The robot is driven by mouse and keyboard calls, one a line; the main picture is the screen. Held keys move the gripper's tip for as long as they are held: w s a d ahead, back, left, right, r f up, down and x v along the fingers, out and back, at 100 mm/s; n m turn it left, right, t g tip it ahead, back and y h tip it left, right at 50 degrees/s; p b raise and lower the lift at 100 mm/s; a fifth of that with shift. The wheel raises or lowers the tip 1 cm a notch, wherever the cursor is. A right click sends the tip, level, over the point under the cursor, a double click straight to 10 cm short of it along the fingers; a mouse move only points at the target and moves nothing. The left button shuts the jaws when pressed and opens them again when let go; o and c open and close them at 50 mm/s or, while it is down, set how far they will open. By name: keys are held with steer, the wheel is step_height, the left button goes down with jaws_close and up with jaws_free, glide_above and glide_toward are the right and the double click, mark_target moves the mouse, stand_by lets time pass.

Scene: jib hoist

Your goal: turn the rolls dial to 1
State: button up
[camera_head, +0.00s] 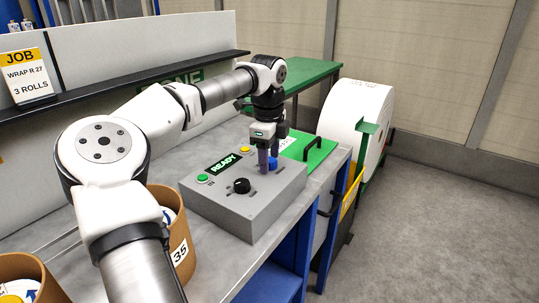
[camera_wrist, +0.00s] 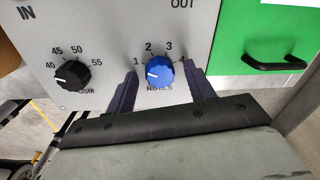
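The blue rolls dial (camera_wrist: 160,70) sits on the grey control box (camera_head: 245,205), with the numbers 1 to 4 around its upper side. Its white mark points left, on the side of the 1 and a little below it. My gripper (camera_wrist: 162,88) is open, with one dark finger on each side of the dial and a gap visible on both sides. In the head view, my gripper (camera_head: 268,160) points down at the far end of the box, and its fingers partly hide the blue dial (camera_head: 273,163).
A black GSM dial (camera_wrist: 72,74) is left of the rolls dial; it also shows in the head view (camera_head: 241,185). A green panel (camera_wrist: 258,30) with a black handle (camera_wrist: 274,63) lies to the right. A job card (camera_head: 28,75) reads "WRAP R 27, 3 ROLLS". A green button (camera_head: 203,177) is on the box.

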step_height(320, 180, up, 14)
steer(key=shift+s+a, duration=0.15)
steer(key=shift+s, duration=0.2)
steer(key=shift+p, duration=0.35)
